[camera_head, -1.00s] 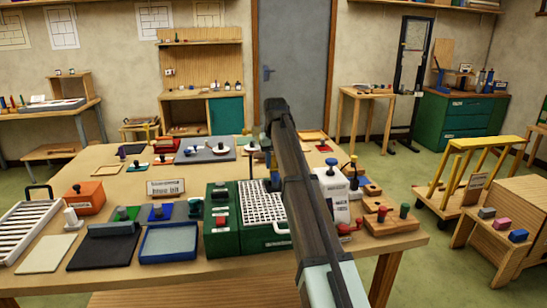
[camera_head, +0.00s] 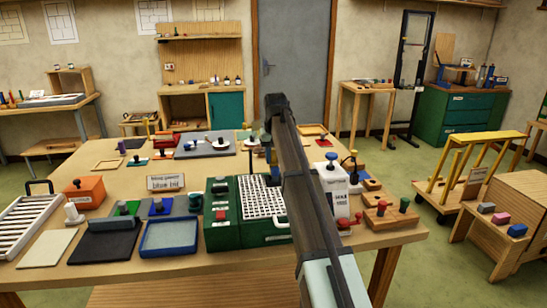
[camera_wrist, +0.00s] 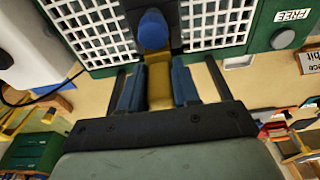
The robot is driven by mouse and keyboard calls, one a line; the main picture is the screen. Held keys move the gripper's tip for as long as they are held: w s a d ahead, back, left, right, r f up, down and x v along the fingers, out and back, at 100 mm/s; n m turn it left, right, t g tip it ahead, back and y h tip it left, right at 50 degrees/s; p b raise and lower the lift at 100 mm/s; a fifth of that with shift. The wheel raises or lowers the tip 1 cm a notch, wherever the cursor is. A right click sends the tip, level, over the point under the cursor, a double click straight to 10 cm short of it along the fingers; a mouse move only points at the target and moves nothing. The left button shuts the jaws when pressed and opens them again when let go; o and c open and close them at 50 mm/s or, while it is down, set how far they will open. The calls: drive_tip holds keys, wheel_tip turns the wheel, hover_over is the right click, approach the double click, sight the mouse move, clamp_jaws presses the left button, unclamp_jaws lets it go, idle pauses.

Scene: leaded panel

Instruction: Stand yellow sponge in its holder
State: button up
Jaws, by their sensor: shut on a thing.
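In the wrist view my gripper (camera_wrist: 158,78) is shut, its blue pads pressed on both sides of a yellow-ochre block, which I take to be the yellow sponge (camera_wrist: 159,90). A round blue knob (camera_wrist: 153,30) on a dark piece lies just past the block and overlaps it in the picture. I cannot tell whether they touch. In the head view my arm covers most of the gripper and the sponge. I cannot pick out the sponge's holder for sure.
A green crate with a white grid (camera_head: 263,202) stands beside my arm and fills the far part of the wrist view. A white box (camera_head: 333,190) with a blue knob stands right of the arm. A blue tray (camera_head: 169,238) and dark pad (camera_head: 104,247) lie at the front left.

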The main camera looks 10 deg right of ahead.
sight(274, 163)
drive_tip(key=shift+f, duration=2)
idle(0.7)
drive_tip(key=o, duration=1)
drive_tip(key=shift+o, duration=0.2)
wheel_tip(274, 163, up, 14)
drive_tip(key=s, duration=0.2)
drive_tip(key=shift+f, duration=0.15)
